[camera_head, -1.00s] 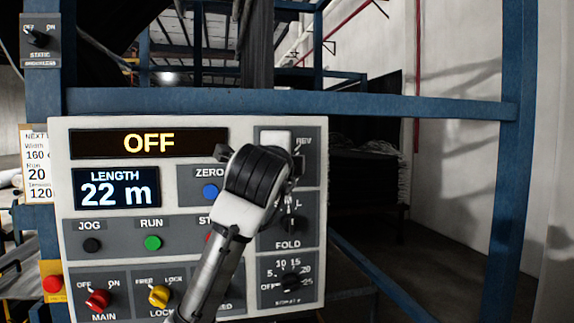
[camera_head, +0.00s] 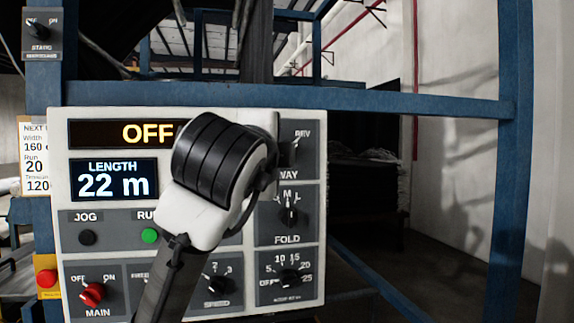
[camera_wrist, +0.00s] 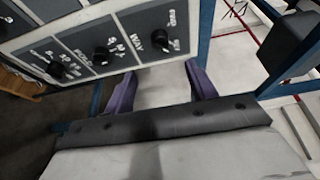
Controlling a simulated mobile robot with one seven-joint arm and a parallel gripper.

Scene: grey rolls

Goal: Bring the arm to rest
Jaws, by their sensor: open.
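My arm rises from the bottom of the head view in front of the control panel (camera_head: 190,292), with its wrist bent near the panel's upper middle. The arm hides the ZERO button area, part of the RUN label and the yellow lock knob. My gripper's fingers are hidden in the head view. In the wrist view my gripper (camera_wrist: 160,88) shows two purple fingers, apart, with nothing between them. The panel (camera_wrist: 75,40) lies beyond the fingers, to the upper left, with the WAY knob (camera_wrist: 160,40) closest. The fingers appear clear of it.
A blue frame beam (camera_head: 420,104) runs behind and above the panel, with a blue post (camera_head: 510,160) at right. A red button box (camera_head: 47,277) and a paper card (camera_head: 36,160) are at the panel's left. A static switch box (camera_head: 41,35) is upper left. Open floor lies at right.

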